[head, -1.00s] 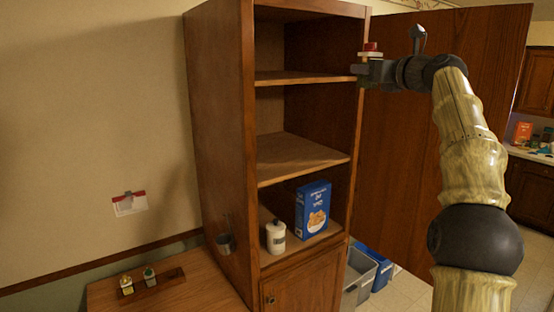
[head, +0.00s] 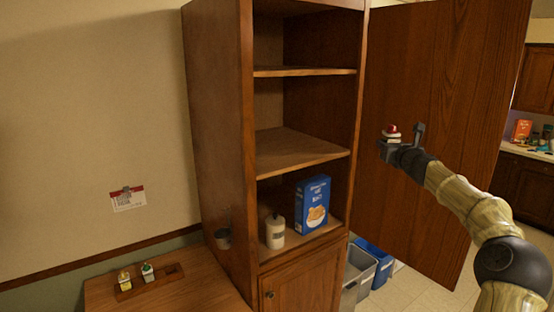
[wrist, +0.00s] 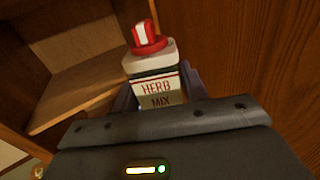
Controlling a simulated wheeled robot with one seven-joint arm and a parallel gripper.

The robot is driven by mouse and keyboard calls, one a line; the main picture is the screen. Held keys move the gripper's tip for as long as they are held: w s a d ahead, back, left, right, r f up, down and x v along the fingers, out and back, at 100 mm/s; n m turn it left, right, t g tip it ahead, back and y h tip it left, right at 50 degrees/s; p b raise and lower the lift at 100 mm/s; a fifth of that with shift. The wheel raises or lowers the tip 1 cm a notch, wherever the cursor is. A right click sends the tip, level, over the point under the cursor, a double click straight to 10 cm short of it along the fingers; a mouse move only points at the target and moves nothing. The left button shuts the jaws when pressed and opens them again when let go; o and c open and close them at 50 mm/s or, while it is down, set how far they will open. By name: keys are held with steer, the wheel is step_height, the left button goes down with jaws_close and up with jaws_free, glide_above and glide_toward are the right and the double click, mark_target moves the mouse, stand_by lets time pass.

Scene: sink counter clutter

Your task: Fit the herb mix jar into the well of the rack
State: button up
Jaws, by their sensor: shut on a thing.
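The herb mix jar (wrist: 155,85) is held in my gripper (wrist: 155,100), with its "HERB MIX" label facing the wrist camera and its red and white cap on top. In the head view the jar (head: 392,135) sits upright in my gripper (head: 390,146), in front of the open cabinet door and away from any surface. The rack (head: 173,273) is a small dark wooden strip on the low counter at the lower left. Two small jars, one with a yellowish top (head: 124,281) and one with a dark top (head: 147,272), stand in it. An empty-looking dark well shows at its right end.
A tall cabinet (head: 218,130) stands between my gripper and the counter (head: 205,291). A blue box (head: 312,205) and a white canister (head: 275,232) stand on its lower shelf. Its open door (head: 440,110) is behind my arm. Bins (head: 375,265) stand on the floor.

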steer(key=w+d+f+m+h+b, duration=0.15)
steer(key=d+f, duration=0.25)
steer(key=f, duration=1)
steer(key=d+f+m+h+b, duration=0.1)
steer(key=d+f+h, duration=0.2)
steer(key=f, duration=1.1)
steer(key=s+a+f+b, duration=0.15)
steer(key=s+f, duration=0.25)
steer(key=f, duration=0.9)
steer(key=s+a+f+b, duration=0.1)
steer(key=s+f+b, duration=0.15)
steer(key=f, duration=1.05)
steer(key=s+a+f+n+y+b, duration=0.2)
steer(key=s+a+f+y+b, duration=0.2)
steer(key=s+a+f, duration=0.95)
steer(key=s+a+r+b, duration=0.2)
steer(key=s+a+b, duration=0.1)
steer(key=s+a, duration=0.7)
steer(key=shift+s+a+r, duration=0.15)
steer(key=shift+s+a, duration=0.05)
steer(key=shift+a, duration=0.25)
